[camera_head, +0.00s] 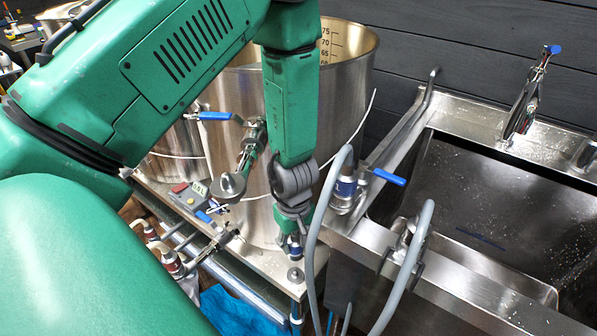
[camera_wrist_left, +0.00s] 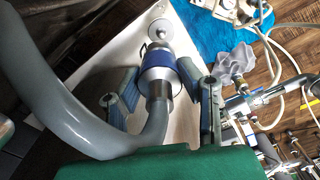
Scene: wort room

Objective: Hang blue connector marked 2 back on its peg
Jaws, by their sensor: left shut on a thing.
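My left gripper (camera_head: 292,222) hangs at the front of the metal stand beside the sink. It is shut on a blue-banded connector (camera_head: 293,246), which also shows between my fingers in the left wrist view (camera_wrist_left: 156,62). A thick grey hose (camera_wrist_left: 62,110) runs from its near end. A round metal disc (camera_wrist_left: 159,28), perhaps a peg end, lies just beyond its far end; a similar round knob (camera_head: 295,275) shows below it in the head view. I cannot tell whether connector and peg touch. No number is legible. My right gripper is not in view.
Another blue-banded connector (camera_head: 347,187) with a hose stands at the sink's (camera_head: 480,200) left edge. Red-banded connectors (camera_head: 172,264) hang at the stand's left front. A large steel kettle (camera_head: 345,85) with a blue-handled valve (camera_head: 215,116) stands behind. A blue cloth (camera_head: 235,310) lies below.

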